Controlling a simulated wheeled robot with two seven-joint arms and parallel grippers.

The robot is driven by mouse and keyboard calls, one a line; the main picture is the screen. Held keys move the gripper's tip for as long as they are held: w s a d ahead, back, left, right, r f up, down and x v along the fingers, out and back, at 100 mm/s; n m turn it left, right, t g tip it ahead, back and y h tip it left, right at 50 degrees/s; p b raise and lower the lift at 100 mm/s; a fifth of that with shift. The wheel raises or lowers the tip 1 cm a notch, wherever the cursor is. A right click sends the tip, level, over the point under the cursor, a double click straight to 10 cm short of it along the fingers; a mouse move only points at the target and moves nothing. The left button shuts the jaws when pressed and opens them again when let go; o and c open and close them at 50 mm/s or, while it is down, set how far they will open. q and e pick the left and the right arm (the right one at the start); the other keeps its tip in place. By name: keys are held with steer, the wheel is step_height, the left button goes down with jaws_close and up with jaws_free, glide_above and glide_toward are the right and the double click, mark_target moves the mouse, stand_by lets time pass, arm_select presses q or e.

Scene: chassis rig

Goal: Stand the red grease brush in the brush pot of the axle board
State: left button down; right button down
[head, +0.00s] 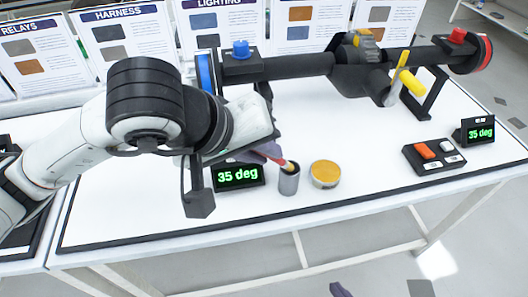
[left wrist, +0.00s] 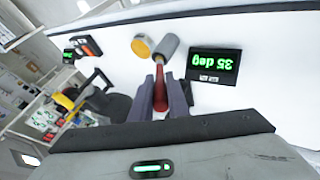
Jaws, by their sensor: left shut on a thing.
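The red grease brush (head: 284,164) is in my left gripper (head: 274,153), tilted, with its far end at the mouth of the grey brush pot (head: 289,182). The left wrist view shows the brush's red handle (left wrist: 161,92) between the two grey fingers of my left gripper (left wrist: 162,88), pointing toward the pot (left wrist: 169,46). I cannot tell whether the brush end is inside the pot or just above it. The pot stands upright on the white board. A grey-purple fingertip of my right gripper (head: 340,290) shows at the bottom edge; the rest is cut off.
A round tin of yellow grease (head: 325,174) stands right of the pot, and a "35 deg" display (head: 238,176) left of it. The dark axle (head: 300,65) with its yellow lever (head: 400,74) lies behind. The front board strip is clear.

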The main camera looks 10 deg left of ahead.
arm_select(q)
steer(key=shift+f, duration=0.25)
steer(key=shift+f+b, duration=0.4)
steer(key=shift+b, duration=0.2)
steer(key=c, duration=1.7)
jaws_free()
steer(key=shift+r, duration=0.15)
